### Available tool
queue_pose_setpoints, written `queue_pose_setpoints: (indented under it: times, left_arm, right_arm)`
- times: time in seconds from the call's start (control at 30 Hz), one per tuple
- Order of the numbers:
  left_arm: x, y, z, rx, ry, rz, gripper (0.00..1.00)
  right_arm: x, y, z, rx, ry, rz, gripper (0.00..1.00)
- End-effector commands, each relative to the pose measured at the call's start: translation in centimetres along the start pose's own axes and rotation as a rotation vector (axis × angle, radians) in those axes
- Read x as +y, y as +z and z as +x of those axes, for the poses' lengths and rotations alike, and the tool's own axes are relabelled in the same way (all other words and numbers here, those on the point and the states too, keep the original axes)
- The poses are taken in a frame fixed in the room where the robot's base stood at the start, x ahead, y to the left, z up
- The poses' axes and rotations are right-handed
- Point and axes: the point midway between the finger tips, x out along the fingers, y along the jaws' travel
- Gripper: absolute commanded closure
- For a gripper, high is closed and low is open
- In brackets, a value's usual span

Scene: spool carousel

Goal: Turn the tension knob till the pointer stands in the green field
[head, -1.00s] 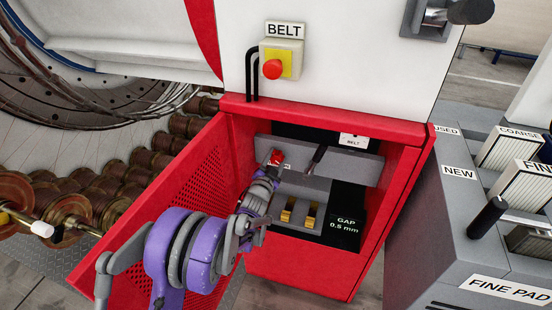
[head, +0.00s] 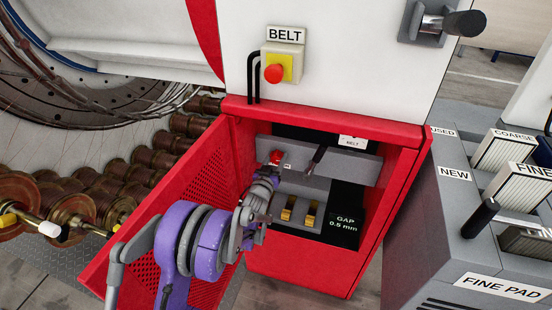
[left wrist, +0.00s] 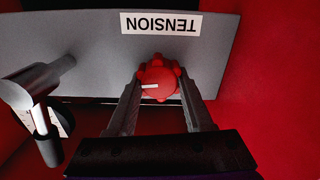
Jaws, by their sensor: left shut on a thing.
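The red tension knob (left wrist: 159,80) has a lobed rim and a white line that points left in the left wrist view. It sits on a grey panel under an upside-down TENSION label (left wrist: 161,24). My left gripper (left wrist: 160,92) is shut on the knob, one finger on each side. In the head view the knob (head: 276,157) shows as a small red spot beyond my left gripper (head: 272,168). I cannot make out a green field or a gauge pointer in either view. My right gripper is not in view.
The red cabinet (head: 325,277) stands open, its perforated door (head: 185,205) at left. A grey lever (left wrist: 38,88) sits beside the knob. Brass blocks (head: 298,213) and a GAP label (head: 344,222) are below. A red BELT button (head: 275,73) is above. Pad bins (head: 455,200) stand right.

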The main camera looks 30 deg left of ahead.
Motion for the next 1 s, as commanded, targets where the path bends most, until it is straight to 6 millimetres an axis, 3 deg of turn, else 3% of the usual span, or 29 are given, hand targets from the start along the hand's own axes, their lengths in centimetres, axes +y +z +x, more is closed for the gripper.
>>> queue_pose_setpoints:
  times: [0.57,0.6,0.77,1.0]
  left_arm:
    - [-0.01,0.08,-0.04,-0.002,-0.001,-0.036,1.0]
    - [-0.01,0.08,-0.04,-0.002,-0.001,-0.036,0.47]
    - [-0.01,0.05,-0.03,-0.001,0.0,-0.036,0.19]
    - [-0.01,0.02,-0.02,-0.001,0.0,-0.035,0.19]
  right_arm:
    - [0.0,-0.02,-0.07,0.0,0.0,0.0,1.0]
    - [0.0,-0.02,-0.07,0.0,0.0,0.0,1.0]
    - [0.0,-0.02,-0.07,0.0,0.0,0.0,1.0]
    - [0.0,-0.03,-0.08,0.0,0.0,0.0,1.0]
